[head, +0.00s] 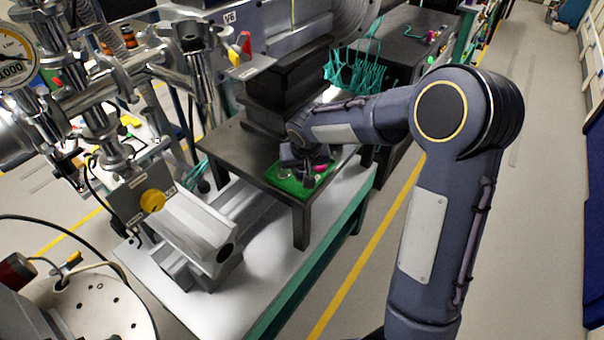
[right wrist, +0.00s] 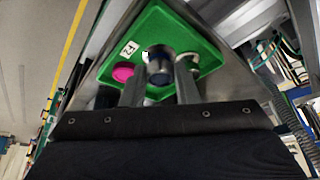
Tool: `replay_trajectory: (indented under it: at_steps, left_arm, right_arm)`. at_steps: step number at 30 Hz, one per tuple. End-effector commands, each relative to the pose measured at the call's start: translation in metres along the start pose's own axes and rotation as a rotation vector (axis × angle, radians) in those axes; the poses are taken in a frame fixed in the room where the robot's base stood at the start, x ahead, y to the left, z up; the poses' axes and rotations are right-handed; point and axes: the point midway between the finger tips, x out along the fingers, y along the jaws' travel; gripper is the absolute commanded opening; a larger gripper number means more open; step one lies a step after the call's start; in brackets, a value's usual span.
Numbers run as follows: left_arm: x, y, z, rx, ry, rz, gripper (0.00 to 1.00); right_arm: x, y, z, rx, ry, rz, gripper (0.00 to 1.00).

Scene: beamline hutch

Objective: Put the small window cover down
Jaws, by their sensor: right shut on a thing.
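My right gripper (head: 312,172) is low over a green tray (head: 287,187) on the dark table. In the right wrist view, its two fingers (right wrist: 161,88) are shut on a round piece with a dark face and grey side, which I take for the small window cover (right wrist: 159,70). It is over the green tray (right wrist: 160,33); I cannot tell whether it touches the tray. A pink round piece (right wrist: 123,72) sits to the left of the fingers and a pale round piece (right wrist: 189,61) to the right. My left gripper is not in view.
The dark table (head: 243,158) has a black block stack (head: 283,95) behind the tray. Metal pipework with a gauge (head: 15,62) fills the left. A teal wire basket (head: 352,73) stands behind my arm.

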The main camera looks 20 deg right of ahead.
Motion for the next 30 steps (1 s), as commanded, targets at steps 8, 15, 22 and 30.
replay_trajectory:
  at_steps: [8, 15, 22, 30]
  left_arm:
    - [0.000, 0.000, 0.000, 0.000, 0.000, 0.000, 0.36]
    - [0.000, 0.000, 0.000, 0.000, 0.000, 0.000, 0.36]
    - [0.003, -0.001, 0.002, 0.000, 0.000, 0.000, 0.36]
    - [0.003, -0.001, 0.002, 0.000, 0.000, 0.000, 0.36]
  right_arm:
    - [0.025, 0.001, 0.002, -0.003, -0.004, 0.002, 0.05]
    - [0.041, 0.001, 0.008, 0.000, 0.001, 0.000, 0.05]
    - [0.043, 0.001, 0.009, -0.001, 0.001, 0.000, 0.05]
    - [0.043, 0.001, 0.009, -0.001, 0.000, 0.000, 0.49]
